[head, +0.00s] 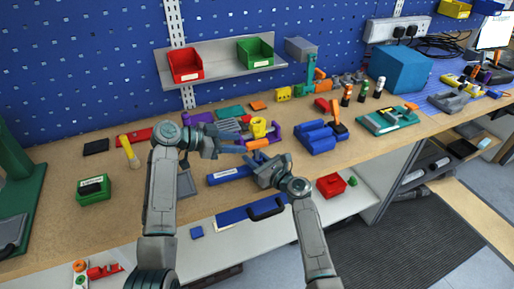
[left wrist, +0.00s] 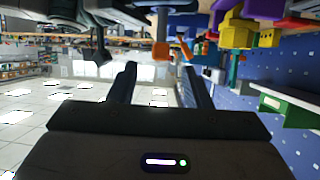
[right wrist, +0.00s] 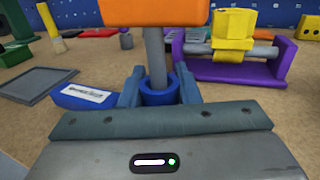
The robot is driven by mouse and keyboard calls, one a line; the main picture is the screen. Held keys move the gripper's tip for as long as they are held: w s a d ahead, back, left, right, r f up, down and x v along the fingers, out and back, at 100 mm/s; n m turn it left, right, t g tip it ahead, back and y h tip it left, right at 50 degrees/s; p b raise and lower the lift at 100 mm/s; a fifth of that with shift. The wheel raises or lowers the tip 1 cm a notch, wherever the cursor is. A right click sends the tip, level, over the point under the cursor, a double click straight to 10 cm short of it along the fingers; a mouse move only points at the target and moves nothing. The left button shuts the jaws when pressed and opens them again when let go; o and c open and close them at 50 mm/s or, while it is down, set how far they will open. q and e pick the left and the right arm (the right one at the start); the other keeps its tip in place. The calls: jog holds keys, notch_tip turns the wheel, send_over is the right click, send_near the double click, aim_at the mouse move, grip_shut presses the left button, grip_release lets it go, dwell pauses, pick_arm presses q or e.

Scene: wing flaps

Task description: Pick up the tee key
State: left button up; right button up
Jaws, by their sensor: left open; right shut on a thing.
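The tee key (right wrist: 155,50) stands upright in the right wrist view, with an orange crossbar on top of a grey shaft. Its orange bar also shows in the head view (head: 257,144) and in the left wrist view (left wrist: 162,48). My right gripper (right wrist: 160,86) is shut on the key low down, with its fingers either side of a blue collar around the shaft. I cannot tell whether the collar's lower end is clear of the bench. My left gripper (head: 228,149) is open and empty, close to the orange bar on its left.
A blue labelled block (right wrist: 90,97) lies left of the right fingers. A purple cradle with a yellow part (right wrist: 232,60) stands behind to the right. A dark grey tray (right wrist: 38,84) lies left. Blue blocks (head: 318,137) stand right of my grippers in the head view.

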aim_at(262, 143)
pick_arm(q)
jog(key=x, duration=1)
jog(key=shift+r, duration=0.2)
jog(key=shift+a, duration=0.1)
grip_shut()
